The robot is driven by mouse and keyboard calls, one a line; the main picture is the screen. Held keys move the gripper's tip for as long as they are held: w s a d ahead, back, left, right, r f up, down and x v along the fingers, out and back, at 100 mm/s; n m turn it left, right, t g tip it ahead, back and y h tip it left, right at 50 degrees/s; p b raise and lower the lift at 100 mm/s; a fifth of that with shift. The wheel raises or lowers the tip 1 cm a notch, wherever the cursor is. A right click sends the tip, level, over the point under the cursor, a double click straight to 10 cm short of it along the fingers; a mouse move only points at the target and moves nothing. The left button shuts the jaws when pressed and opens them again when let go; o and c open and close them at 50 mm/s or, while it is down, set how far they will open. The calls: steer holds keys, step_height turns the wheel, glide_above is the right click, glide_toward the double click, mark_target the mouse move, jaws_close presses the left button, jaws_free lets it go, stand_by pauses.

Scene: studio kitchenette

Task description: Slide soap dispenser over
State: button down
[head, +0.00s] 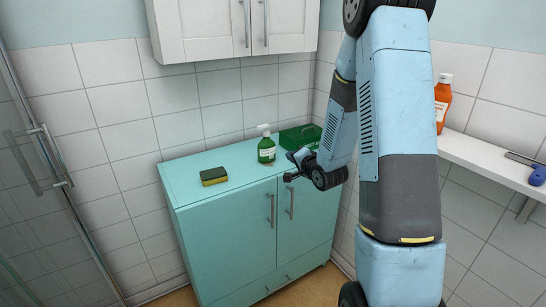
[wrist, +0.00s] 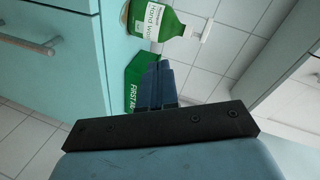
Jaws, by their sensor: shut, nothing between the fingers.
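The soap dispenser (head: 266,147) is a green bottle with a white label and white pump. It stands upright on the teal cabinet top (head: 225,160), towards the back and right of the middle. In the wrist view the dispenser (wrist: 170,22) appears sideways at the top, with its "Hand Wash" label facing me. My gripper (head: 290,167) is just in front and to the right of the dispenser, near the cabinet's front edge. In the wrist view its fingers (wrist: 157,72) are shut and empty, and appear apart from the bottle.
A green first aid box (head: 300,137) sits right of the dispenser, partly behind my arm. A yellow and dark green sponge (head: 214,176) lies on the left. White wall cabinets (head: 230,28) hang above. A right-hand shelf (head: 490,163) holds an orange bottle (head: 442,102).

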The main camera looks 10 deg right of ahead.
step_height(320, 180, down, 4)
steer(key=f+m+t+y, duration=0.1)
steer(key=m, duration=0.2)
steer(key=t, duration=0.1)
glide_toward(268, 152)
steer(key=shift+m+y, duration=0.4)
steer(key=x, duration=0.7)
steer(key=shift+d+f, duration=0.2)
steer(key=shift+d, duration=0.05)
steer(key=shift+w, duration=0.1)
steer(key=x, duration=1.6)
steer(key=shift+r, duration=0.1)
